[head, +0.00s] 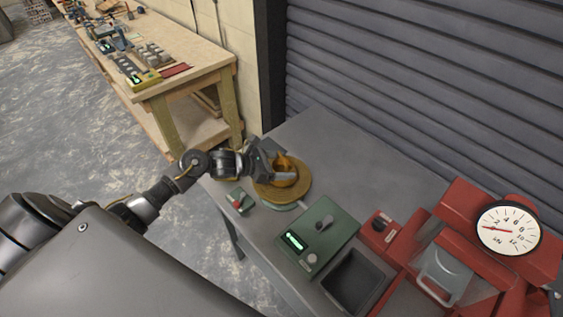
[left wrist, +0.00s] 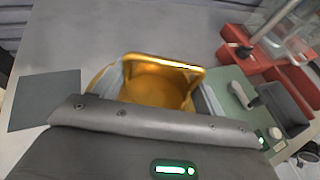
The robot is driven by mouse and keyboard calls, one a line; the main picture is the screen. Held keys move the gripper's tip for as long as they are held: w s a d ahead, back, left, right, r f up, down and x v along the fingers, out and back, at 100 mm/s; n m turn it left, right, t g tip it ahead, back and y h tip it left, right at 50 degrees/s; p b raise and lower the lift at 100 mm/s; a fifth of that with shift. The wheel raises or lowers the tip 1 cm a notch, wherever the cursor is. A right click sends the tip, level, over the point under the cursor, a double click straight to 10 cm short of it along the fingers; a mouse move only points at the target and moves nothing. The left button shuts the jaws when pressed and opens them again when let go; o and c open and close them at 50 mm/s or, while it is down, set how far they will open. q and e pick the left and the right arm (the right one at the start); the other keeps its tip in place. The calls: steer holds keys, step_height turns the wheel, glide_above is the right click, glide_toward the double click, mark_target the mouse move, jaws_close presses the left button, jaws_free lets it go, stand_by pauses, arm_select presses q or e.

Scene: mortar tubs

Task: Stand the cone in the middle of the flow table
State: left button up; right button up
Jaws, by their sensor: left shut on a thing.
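The cone (head: 284,165) is a hollow golden brass piece, open at the top. My left gripper (head: 276,172) is shut on it, with a finger on either side. In the left wrist view the cone (left wrist: 160,88) shows between the grey fingers, with its rim toward the camera. The flow table (head: 303,187) is a round brass disc on a pale base, under the cone in the head view. The cone overlaps the disc; I cannot tell whether its foot touches it or is exactly centred. My right gripper is out of view.
A green control box (head: 318,238) stands beside the flow table, with a dark tray (head: 353,283) nearer. A red machine with a dial (head: 509,228) is at the right. A small green-and-red switch box (head: 240,201) sits left. The grey bench (head: 345,145) behind is clear.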

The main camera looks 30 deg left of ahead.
arm_select(q)
steer(key=shift+f, duration=0.25)
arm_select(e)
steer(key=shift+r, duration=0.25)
arm_select(q)
steer(key=shift+f, duration=0.1)
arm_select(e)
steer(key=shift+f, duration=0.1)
arm_select(q)
steer(key=shift+f+b, duration=0.15)
steer(key=shift+b, duration=0.15)
steer(key=o, duration=1.2)
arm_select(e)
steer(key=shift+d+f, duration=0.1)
